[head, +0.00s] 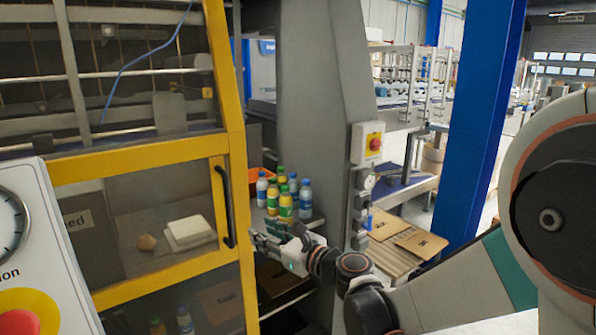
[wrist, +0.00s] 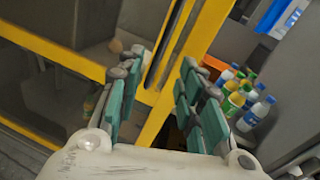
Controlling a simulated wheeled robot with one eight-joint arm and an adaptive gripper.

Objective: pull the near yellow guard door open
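The near yellow guard door (head: 150,158) has a clear panel and looks shut in its yellow frame. Its black upright handle (head: 224,207) is on the door's right edge. My gripper (head: 262,236) is just right of the handle's lower end in the head view. In the wrist view my gripper (wrist: 162,70) is open, with green-padded fingers apart. The dark handle (wrist: 162,55) and the yellow door edge show beyond and between the fingertips. I cannot tell whether a finger touches the handle.
Several bottles (head: 285,200) stand on a shelf right of the door. A grey machine column (head: 320,100) with a red button box (head: 367,143) rises behind my gripper. A control panel (head: 40,250) with a gauge is at the near left. Cardboard (head: 420,243) lies at the right.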

